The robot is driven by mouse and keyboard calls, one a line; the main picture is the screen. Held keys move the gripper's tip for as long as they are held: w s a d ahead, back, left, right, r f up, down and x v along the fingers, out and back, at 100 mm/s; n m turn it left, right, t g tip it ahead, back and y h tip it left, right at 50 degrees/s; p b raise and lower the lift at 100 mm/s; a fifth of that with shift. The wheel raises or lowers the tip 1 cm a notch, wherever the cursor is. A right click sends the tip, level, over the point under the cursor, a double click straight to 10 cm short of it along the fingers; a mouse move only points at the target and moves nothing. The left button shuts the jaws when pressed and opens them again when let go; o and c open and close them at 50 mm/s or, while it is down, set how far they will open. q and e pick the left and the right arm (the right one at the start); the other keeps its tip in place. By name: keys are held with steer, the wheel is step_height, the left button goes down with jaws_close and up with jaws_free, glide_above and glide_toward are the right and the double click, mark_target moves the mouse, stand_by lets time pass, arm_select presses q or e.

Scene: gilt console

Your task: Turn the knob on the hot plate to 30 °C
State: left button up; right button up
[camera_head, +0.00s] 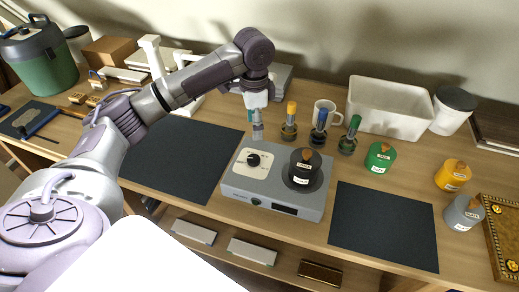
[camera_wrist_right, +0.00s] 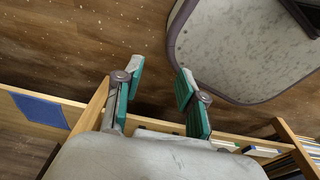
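The hot plate (camera_head: 318,203) is a grey box on the table, seen in the head view. Its black knob (camera_head: 253,160) sits on a cream dial panel (camera_head: 244,171) on the left part of the top; the markings are too small to read. A black labelled container (camera_head: 304,171) stands on the plate's right part. My left gripper (camera_head: 257,133) points down just behind the knob, apart from it; its fingers look close together, but I cannot tell whether they are shut. My right gripper (camera_wrist_right: 160,75) is open and empty in the right wrist view, away from the hot plate.
Three coloured-top bottles (camera_head: 319,131), a white mug (camera_head: 328,112) and a white bin (camera_head: 388,107) stand behind the hot plate. Green (camera_head: 379,158), yellow (camera_head: 452,175) and grey (camera_head: 463,213) containers are to the right. Dark mats (camera_head: 180,160) lie either side.

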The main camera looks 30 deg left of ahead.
mark_target(255, 158)
arm_select(q)
steer(key=f, duration=0.3)
steer(key=f+p, duration=0.1)
steer(key=f, duration=0.1)
steer(key=shift+s+f, duration=0.15)
steer(key=shift+s, duration=0.25)
steer(key=f, duration=0.5)
steer(key=shift+w+f+p, duration=0.25)
steer(key=shift+f+p, duration=0.1)
steer(key=shift+f, duration=0.75)
steer(key=shift+c, duration=0.5)
steer(key=c, duration=0.8)
steer(key=shift+c, duration=1.2)
arm_select(e)
steer(key=s+r, duration=0.1)
steer(key=s, duration=0.2)
steer(key=shift+d+r, duration=0.15)
steer(key=shift+r, duration=0.25)
